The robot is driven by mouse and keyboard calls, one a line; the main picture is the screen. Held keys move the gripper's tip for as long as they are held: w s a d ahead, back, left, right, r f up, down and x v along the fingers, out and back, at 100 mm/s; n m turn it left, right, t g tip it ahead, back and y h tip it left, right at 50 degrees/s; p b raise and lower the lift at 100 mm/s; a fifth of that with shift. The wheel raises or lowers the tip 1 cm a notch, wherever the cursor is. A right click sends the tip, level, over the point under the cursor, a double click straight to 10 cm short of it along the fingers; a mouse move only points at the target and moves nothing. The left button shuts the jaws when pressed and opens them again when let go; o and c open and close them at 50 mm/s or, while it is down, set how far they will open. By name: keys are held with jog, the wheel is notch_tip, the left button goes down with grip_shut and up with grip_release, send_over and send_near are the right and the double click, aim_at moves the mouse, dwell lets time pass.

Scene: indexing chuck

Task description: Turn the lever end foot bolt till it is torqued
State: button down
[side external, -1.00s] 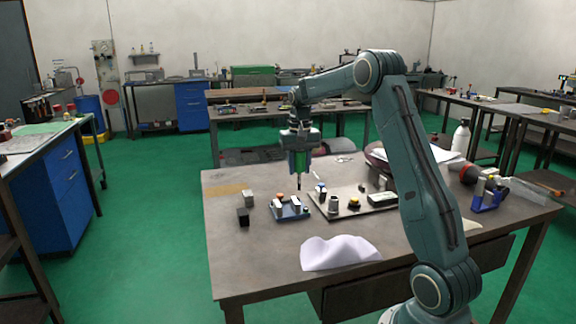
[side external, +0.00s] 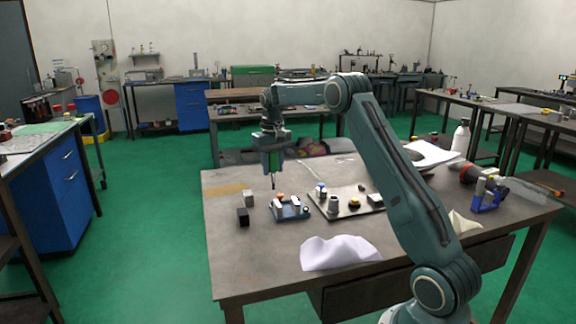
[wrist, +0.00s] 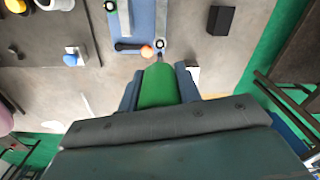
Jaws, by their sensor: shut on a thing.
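My gripper (side external: 272,158) is shut on a green-handled driver (side external: 273,162) with a thin dark shank, pointing down. The driver (wrist: 160,88) also shows between the fingers in the wrist view. The small blue chuck fixture (side external: 291,213) sits on the grey table. In the wrist view, the lever (wrist: 130,47) is a dark bar with an orange knob at the fixture's near end.
A dark block (side external: 243,216) and a grey block (side external: 249,198) stand left of the fixture. A tray (side external: 352,208) with several parts lies to its right. A white cloth (side external: 340,252) lies in front. A blue holder (side external: 487,201) stands at the right.

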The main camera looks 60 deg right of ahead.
aim_at(273, 181)
jog(key=shift+f, duration=1.9)
jog(key=shift+f, duration=0.9)
jog(key=c, duration=1.8)
grip_release()
grip_shut()
